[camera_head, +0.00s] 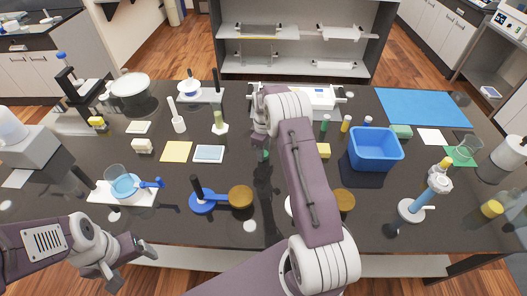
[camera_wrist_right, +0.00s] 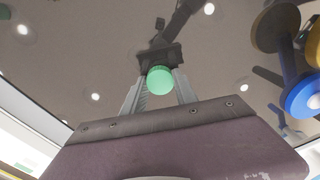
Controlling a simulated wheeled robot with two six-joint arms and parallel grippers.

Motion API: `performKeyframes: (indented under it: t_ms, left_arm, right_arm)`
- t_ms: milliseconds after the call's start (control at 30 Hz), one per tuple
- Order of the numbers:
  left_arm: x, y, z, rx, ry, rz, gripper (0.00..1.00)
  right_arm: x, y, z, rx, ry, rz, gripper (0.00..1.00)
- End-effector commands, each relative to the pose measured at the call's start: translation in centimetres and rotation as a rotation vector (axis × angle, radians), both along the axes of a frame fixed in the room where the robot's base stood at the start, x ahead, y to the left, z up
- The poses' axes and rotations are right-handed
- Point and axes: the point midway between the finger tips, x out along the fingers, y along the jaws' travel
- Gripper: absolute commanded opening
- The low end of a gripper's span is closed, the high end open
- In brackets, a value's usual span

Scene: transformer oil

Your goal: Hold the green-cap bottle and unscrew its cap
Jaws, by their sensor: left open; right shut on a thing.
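The green-cap bottle shows mainly as its round green cap (camera_wrist_right: 160,80) in the right wrist view. In the head view the cap is a small green patch (camera_head: 265,154) beside my right forearm, and the body is mostly hidden. My right gripper (camera_wrist_right: 160,68) is shut on the bottle, its fingers on either side just below the cap. I cannot tell whether the bottle touches the table. My left gripper (camera_head: 128,262) is open and empty at the table's front left edge, well away from the bottle.
A blue bin (camera_head: 375,146) stands right of my right arm, with small capped vials (camera_head: 345,124) behind it. A blue stand with a brown disc (camera_head: 240,196) lies in front of the bottle. A beaker on a white plate (camera_head: 124,186) is near my left gripper.

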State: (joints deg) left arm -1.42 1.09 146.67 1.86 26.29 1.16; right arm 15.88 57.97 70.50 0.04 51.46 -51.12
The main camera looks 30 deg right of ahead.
Motion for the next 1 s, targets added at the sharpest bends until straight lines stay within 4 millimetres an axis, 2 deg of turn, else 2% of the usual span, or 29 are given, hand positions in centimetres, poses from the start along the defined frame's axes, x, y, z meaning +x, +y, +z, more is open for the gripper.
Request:
performKeyframes:
  t_ms: [133,167,200,233,667,767,867,1000]
  left_arm:
    - [0.0,0.0,-0.3,0.000,0.000,0.000,0.81]
    - [0.0,0.0,-0.2,0.000,0.000,0.000,0.81]
    - [0.0,0.0,-0.2,0.000,0.000,0.000,0.81]
    - [0.0,0.0,-0.2,0.000,0.000,0.000,0.81]
    - [0.0,0.0,-0.2,0.000,0.000,0.000,0.81]
    - [0.0,0.0,0.0,0.000,0.000,0.000,0.81]
    - [0.0,0.0,-0.6,0.000,0.000,0.000,0.81]
    - [0.0,0.0,-1.0,0.000,0.000,0.000,0.81]
  right_arm:
    - [0.0,0.0,-0.5,0.000,0.000,0.000,0.00]
    - [0.0,0.0,-0.4,0.000,0.000,0.000,0.43]
    - [0.0,0.0,-0.4,0.000,0.000,0.000,0.54]
    - [0.0,0.0,-0.4,0.000,0.000,0.000,0.56]
    - [-0.1,0.1,-0.4,0.002,0.003,0.000,0.56]
    - [0.0,0.0,0.3,0.001,0.001,0.000,0.56]
    - [0.1,0.0,2.1,-0.001,-0.004,0.000,0.56]
    - [0.1,0.0,6.0,-0.001,-0.006,0.000,0.56]
